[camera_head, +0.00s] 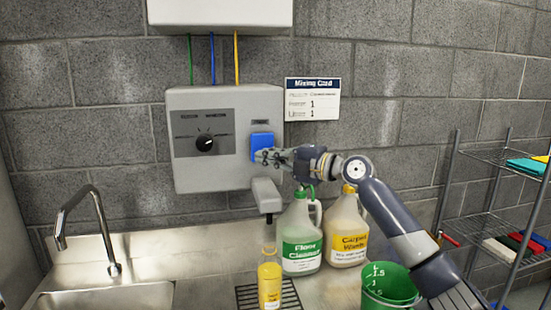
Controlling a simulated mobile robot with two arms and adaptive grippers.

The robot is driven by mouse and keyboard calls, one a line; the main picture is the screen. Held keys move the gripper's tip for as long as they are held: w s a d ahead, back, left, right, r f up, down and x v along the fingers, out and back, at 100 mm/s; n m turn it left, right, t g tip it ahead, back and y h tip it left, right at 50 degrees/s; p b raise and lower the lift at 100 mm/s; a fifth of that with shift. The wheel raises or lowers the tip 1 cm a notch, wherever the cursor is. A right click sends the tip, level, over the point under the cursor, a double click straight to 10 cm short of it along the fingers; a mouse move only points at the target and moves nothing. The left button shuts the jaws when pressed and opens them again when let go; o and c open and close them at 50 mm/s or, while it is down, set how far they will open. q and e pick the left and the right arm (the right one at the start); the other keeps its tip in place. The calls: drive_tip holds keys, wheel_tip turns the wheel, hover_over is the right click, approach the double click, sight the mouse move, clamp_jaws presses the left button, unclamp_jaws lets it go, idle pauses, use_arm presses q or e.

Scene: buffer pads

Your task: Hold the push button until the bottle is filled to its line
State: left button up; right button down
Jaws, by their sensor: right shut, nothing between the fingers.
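A blue push button (262,141) is on the right of a grey wall dispenser (224,179). My right gripper (262,155) is shut, with its fingertips at the front of the button. They appear to touch it, though how far it is pressed cannot be told. A clear bottle (269,283) with yellow liquid stands upright under the dispenser's spout (266,195), on a drain grate (245,297). The liquid reaches high up the body; its fill line is too small to make out. My left gripper is not in view.
A green-labelled jug (301,250) and a yellow-labelled jug (346,247) stand right of the bottle. A green measuring bucket (385,290) is below my right arm. A sink with a faucet (88,195) is at left, and a wire shelf (500,205) at right.

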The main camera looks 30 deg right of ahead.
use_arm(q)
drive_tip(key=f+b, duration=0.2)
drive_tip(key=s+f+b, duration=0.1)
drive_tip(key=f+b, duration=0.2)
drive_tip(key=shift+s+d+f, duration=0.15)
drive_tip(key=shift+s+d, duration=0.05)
use_arm(e)
drive_tip(key=v, duration=1)
drive_tip(key=shift+s+r, duration=0.2)
drive_tip(key=shift+s, duration=0.2)
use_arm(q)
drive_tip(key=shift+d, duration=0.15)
use_arm(e)
drive_tip(key=shift+d, duration=0.1)
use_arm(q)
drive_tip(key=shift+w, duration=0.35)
